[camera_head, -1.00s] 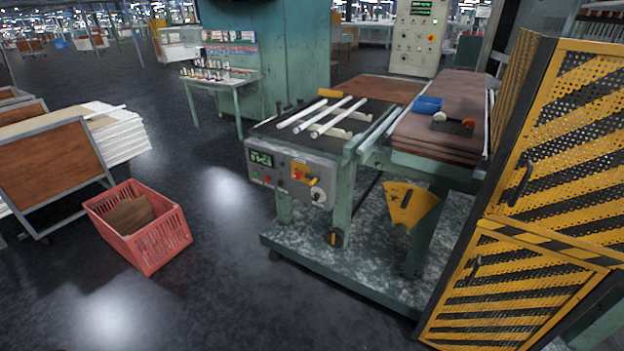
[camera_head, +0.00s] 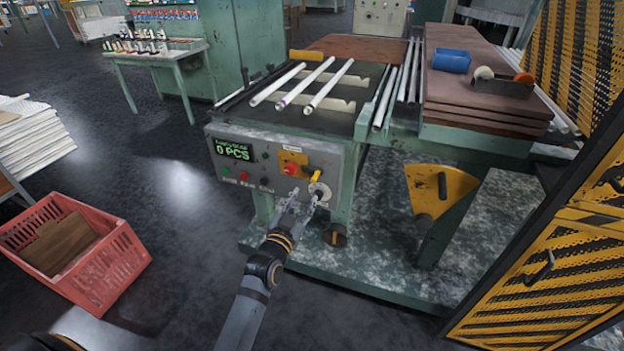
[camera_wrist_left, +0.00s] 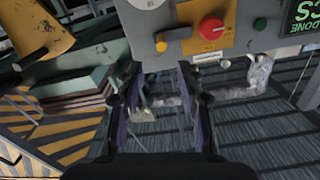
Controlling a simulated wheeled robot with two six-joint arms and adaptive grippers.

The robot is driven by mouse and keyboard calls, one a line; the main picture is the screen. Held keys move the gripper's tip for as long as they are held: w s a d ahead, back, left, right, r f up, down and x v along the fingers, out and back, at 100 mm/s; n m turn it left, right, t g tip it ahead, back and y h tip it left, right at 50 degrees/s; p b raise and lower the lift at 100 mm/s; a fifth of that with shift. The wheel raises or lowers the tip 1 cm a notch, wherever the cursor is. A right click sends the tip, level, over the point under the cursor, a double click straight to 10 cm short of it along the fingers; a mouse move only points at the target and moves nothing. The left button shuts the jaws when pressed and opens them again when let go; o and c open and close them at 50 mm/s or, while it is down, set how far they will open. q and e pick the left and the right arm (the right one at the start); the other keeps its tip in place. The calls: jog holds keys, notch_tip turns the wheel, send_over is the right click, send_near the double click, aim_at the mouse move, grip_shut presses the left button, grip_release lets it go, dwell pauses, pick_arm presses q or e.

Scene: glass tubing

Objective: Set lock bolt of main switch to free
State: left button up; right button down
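The control panel (camera_head: 268,166) is on the front of the green machine table. A grey-white round switch plate (camera_head: 322,191) sits at its lower right, with a small yellow lever (camera_head: 315,177) at its upper edge. I cannot make out which part is the lock bolt or how it is set. My left gripper (camera_head: 302,199) is in front of the switch plate and partly covers it. In the left wrist view its fingers (camera_wrist_left: 158,95) are apart with nothing between them, below the panel edge. The yellow lever (camera_wrist_left: 162,42) shows just above the fingers there. My right gripper is out of view.
A yellow guard (camera_head: 438,188) hangs at right. A striped fence (camera_head: 545,255) stands far right. A red crate (camera_head: 75,247) is on the floor at left.

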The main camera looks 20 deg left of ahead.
aim_at(313, 179)
pick_arm(q)
jog(key=w, duration=0.8)
jog(key=shift+w+f, duration=0.15)
jog(key=shift+w, duration=0.5)
grip_shut()
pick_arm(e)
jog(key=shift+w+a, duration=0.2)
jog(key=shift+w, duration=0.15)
